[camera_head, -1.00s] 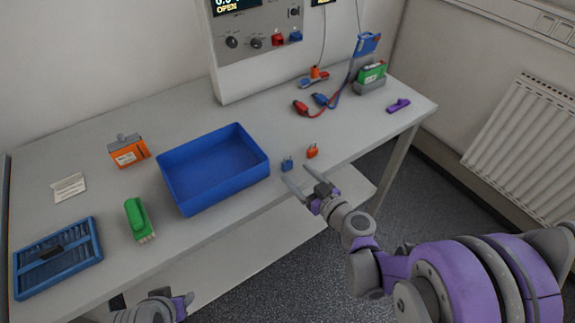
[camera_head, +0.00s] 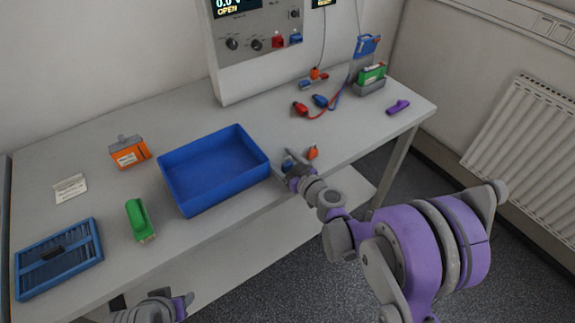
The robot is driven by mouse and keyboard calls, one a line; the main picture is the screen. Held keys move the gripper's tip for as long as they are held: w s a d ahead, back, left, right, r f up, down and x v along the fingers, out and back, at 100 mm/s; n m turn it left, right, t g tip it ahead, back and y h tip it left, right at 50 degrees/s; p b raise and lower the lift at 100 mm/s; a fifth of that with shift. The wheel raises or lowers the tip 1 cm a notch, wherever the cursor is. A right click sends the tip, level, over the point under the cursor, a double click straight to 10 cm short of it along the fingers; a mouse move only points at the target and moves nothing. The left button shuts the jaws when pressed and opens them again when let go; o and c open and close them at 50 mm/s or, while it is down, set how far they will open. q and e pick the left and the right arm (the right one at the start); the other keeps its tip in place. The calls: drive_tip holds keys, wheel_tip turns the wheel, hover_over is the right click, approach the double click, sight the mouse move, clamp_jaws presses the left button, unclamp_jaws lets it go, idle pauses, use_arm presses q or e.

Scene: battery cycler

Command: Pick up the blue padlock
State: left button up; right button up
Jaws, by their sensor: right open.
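The blue padlock (camera_head: 287,165) is on the table near its front edge, right of the blue tray, and my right gripper now covers most of it. My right gripper (camera_head: 293,163) is open, with its fingers around or just above the padlock; I cannot tell whether they touch it. An orange padlock (camera_head: 312,153) sits close beside the gripper on the right. My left gripper (camera_head: 185,303) is low at the bottom edge, in front of the table, and its jaws are not clear.
The blue tray (camera_head: 262,165) stands empty just left of the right gripper. An orange battery (camera_head: 129,152), a green object (camera_head: 139,220) and a blue rack (camera_head: 88,262) are further left. Red and blue clips (camera_head: 300,109) with cables lie behind. A purple object (camera_head: 398,106) is right.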

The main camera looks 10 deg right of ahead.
clamp_jaws()
idle(0.3)
wheel_tip(320, 180, up, 10)
drive_tip(key=p, duration=0.2)
drive_tip(key=d+f+m+h, duration=0.1)
drive_tip(key=m+h, duration=0.1)
drive_tip(key=h, duration=0.1)
drive_tip(key=s+d+f+m+h+p, duration=0.1)
drive_tip(key=m+h, duration=0.1)
drive_tip(key=h, duration=0.1)
drive_tip(key=s+d+f+m+h+p, duration=0.1)
drive_tip(key=m+h, duration=0.1)
drive_tip(key=h, duration=0.1)
drive_tip(key=shift+d+m+t+h, duration=0.3)
drive_tip(key=shift+d+m, duration=0.05)
drive_tip(key=shift+m, duration=0.05)
drive_tip(key=shift+s+d+f, duration=0.15)
drive_tip(key=shift+s, duration=0.1)
drive_tip(key=shift+s+d+f+m+h, duration=0.1)
drive_tip(key=shift+s+f+m+h, duration=0.1)
drive_tip(key=shift+f, duration=0.4)
drive_tip(key=shift+s+d+f+m+h, duration=0.1)
drive_tip(key=shift+s+f+h, duration=0.1)
drive_tip(key=shift+f, duration=0.35)
drive_tip(key=shift+s, duration=0.15)
